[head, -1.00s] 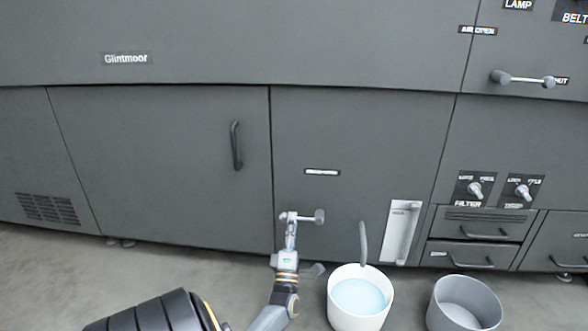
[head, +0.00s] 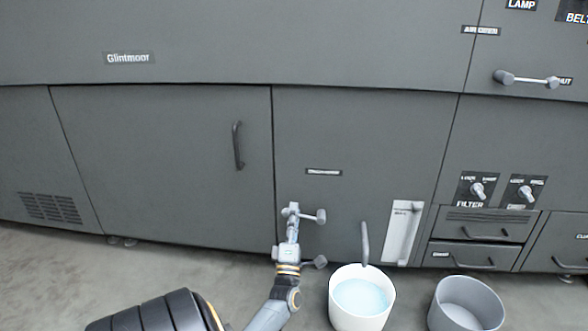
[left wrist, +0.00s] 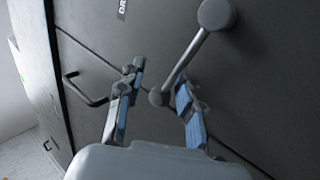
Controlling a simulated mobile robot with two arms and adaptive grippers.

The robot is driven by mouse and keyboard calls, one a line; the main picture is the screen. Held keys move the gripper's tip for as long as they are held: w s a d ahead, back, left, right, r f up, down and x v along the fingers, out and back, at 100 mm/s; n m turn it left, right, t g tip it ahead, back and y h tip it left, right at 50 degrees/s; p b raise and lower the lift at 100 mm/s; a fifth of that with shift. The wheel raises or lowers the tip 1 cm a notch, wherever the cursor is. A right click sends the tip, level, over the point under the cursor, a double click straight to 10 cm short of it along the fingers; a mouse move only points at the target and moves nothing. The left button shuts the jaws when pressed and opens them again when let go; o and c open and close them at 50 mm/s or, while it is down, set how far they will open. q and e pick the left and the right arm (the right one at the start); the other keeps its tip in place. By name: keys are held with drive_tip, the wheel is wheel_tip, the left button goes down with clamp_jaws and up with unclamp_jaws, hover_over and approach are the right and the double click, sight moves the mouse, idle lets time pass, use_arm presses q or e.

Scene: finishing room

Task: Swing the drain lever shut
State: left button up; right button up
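The drain lever (head: 309,216) is a short grey bar with a round knob on the dark front panel, left of the upright white pail. In the head view it lies nearly level, its knob on the right. In the left wrist view the lever (left wrist: 187,63) runs from a small end between my fingers to its large knob at the upper right. My left gripper (head: 293,209) is at the lever's left part. The same gripper (left wrist: 157,95) is open, one finger on each side of the lever's small end; contact is unclear. My right gripper is out of view.
A white pail (head: 343,313) with pale blue liquid stands on the floor under a curved spout (head: 364,243). An empty grey bucket (head: 440,312) stands to its right. A door handle (head: 237,146) juts out at the upper left. Bare floor lies at the left.

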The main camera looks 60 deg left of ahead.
use_arm(q)
wheel_tip(320, 180, up, 7)
drive_tip(key=shift+r, duration=0.15)
